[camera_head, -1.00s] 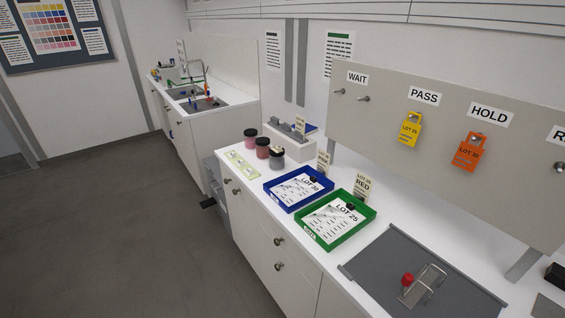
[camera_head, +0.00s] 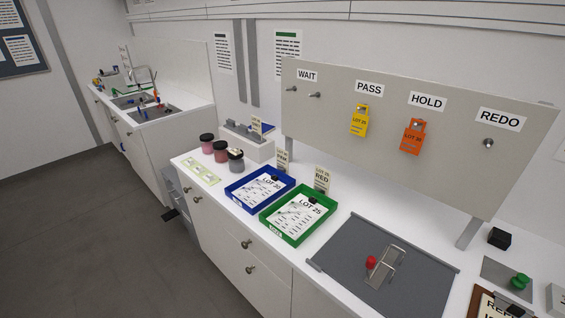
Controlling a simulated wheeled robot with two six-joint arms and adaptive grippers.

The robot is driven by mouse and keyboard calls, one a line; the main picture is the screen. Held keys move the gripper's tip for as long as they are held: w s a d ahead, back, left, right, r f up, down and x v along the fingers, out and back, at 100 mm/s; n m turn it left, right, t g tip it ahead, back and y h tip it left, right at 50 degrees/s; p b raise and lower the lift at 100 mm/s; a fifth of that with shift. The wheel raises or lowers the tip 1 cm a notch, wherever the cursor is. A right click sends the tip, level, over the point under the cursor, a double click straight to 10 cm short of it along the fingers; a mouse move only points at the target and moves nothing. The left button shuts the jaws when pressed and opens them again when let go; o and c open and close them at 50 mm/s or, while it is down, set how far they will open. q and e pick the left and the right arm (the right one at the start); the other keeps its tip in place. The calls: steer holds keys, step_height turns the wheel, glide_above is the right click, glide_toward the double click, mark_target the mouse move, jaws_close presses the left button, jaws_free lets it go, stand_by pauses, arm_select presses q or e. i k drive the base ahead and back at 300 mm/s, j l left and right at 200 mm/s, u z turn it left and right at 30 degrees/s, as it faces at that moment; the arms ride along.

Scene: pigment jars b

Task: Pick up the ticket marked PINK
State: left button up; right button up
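A small cream ticket (camera_head: 282,161) stands upright behind the blue tray (camera_head: 236,203); its lower word is small and looks like PINK. A similar ticket marked RED (camera_head: 322,180) stands behind the green tray (camera_head: 272,231). Another small cream card (camera_head: 256,126) stands at the grey-white rack behind the jars; its print is too small to read. Neither of my grippers is in view.
Several jars (camera_head: 221,151) stand left of the blue tray beside a pale green strip (camera_head: 201,171). A grey mat (camera_head: 340,265) with a red-knobbed wire piece lies to the right. A peg board (camera_head: 420,130) with yellow and orange tags overhangs the counter's back.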

mark_target(281, 157)
steer(key=i+j+z, duration=0.1)
steer(key=j, duration=0.25)
steer(key=i+j+z, duration=0.1)
steer(key=i+j, duration=0.15)
steer(key=j, duration=0.15)
steer(key=i+j+z, duration=0.1)
steer(key=j, duration=0.3)
steer(key=i+j+z, duration=0.1)
steer(key=j, duration=0.3)
steer(key=i+j+z, duration=0.1)
steer(key=i+j, duration=0.15)
steer(key=j, duration=0.2)
steer(key=i+j+z, duration=0.1)
steer(key=j, duration=0.3)
steer(key=i+j+z, duration=0.1)
steer(key=j, duration=0.35)
